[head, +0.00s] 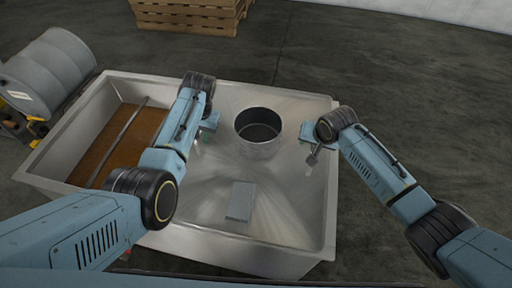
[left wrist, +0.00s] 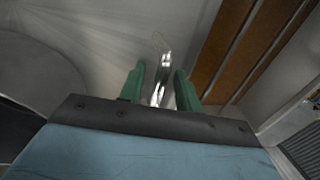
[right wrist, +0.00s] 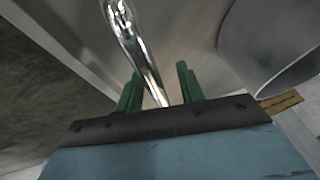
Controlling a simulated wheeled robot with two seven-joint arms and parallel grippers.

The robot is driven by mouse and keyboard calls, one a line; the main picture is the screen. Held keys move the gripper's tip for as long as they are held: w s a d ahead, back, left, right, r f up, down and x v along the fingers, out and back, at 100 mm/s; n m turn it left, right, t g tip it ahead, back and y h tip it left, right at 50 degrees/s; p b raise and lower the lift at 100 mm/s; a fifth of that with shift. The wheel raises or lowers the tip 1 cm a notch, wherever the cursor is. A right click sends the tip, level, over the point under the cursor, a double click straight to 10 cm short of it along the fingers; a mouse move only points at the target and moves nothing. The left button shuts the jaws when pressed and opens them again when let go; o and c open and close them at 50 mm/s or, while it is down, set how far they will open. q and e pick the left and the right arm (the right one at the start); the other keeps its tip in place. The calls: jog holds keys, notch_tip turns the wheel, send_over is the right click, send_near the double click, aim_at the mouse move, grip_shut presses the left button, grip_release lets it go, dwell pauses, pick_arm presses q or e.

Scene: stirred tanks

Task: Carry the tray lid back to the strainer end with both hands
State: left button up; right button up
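The tray lid appears to be the bright steel surface (head: 275,205) filling the middle and right of the steel tank; its exact outline is hard to tell. A chrome handle rises near its right side (head: 312,160); the right wrist view shows it as a bent bar (right wrist: 135,45). Another chrome handle shows in the left wrist view (left wrist: 159,90). My left gripper (head: 210,121) is open with its fingers on either side of the left handle, gaps visible. My right gripper (head: 308,140) is open with the right handle between its green fingers. A round steel pot, possibly the strainer (head: 261,130), stands between the grippers.
The tank's left end (head: 108,130) is open, brown inside, with a bar across it. A grey block (head: 240,200) lies on the steel surface nearer me. Floor to the right is clear.

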pick_arm(q)
grip_shut()
pick_arm(e)
grip_shut()
dwell(1.0)
pick_arm(q)
jog(key=shift+w+r, duration=0.15)
pick_arm(e)
jog(key=shift+w+r, duration=0.1)
jog(key=shift+r, duration=0.05)
